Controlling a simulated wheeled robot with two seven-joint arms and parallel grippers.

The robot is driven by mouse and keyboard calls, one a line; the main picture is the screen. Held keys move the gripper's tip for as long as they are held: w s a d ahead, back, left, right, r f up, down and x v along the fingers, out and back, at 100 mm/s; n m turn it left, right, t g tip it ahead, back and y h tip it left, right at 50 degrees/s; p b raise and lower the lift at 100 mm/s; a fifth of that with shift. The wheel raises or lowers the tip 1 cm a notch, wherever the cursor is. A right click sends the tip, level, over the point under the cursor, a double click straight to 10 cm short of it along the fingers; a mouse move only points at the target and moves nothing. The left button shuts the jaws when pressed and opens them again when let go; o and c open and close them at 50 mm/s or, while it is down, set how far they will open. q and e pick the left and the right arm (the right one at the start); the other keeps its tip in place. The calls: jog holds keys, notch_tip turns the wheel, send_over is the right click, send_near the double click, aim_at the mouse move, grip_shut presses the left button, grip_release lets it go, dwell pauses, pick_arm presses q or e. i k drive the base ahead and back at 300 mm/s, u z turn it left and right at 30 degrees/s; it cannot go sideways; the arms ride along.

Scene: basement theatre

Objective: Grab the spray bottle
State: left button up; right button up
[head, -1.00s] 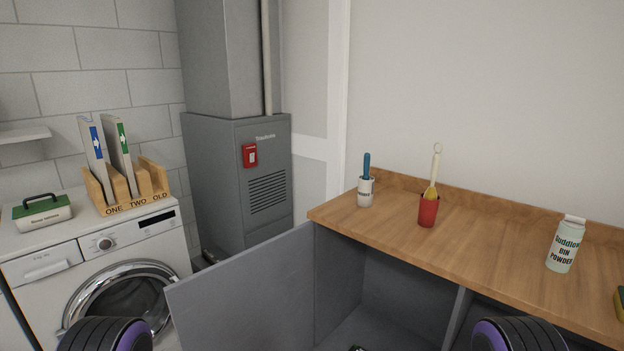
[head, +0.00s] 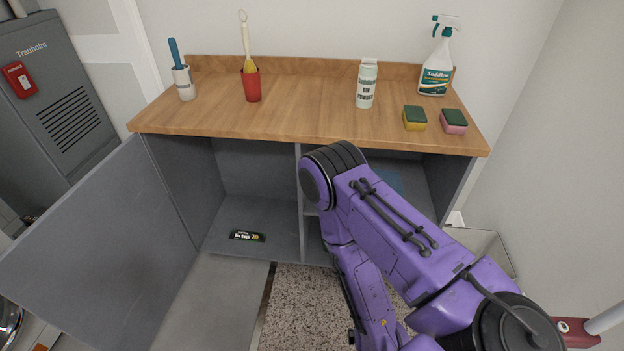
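The spray bottle (head: 436,68) stands upright at the back right of the wooden countertop (head: 304,116). It is white with a green label and a white and teal trigger head. My purple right arm is bent in front of the cabinet, below the counter's front edge. Its gripper is not visible. My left gripper is out of view too. Nothing touches the bottle.
Bin powder (head: 366,84) stands left of the bottle. Two sponges, one yellow (head: 414,118) and one pink (head: 453,121), lie in front of it. A red cup (head: 251,86) and a white holder (head: 184,84) stand further left. An open cabinet door (head: 110,240) juts out at left.

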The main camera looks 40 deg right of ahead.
aim_at(436, 72)
jog(key=z, duration=1.85)
jog(key=k, duration=0.5)
jog(key=u, duration=1.5)
jog(key=i, duration=1.2)
jog(key=z, duration=2.2)
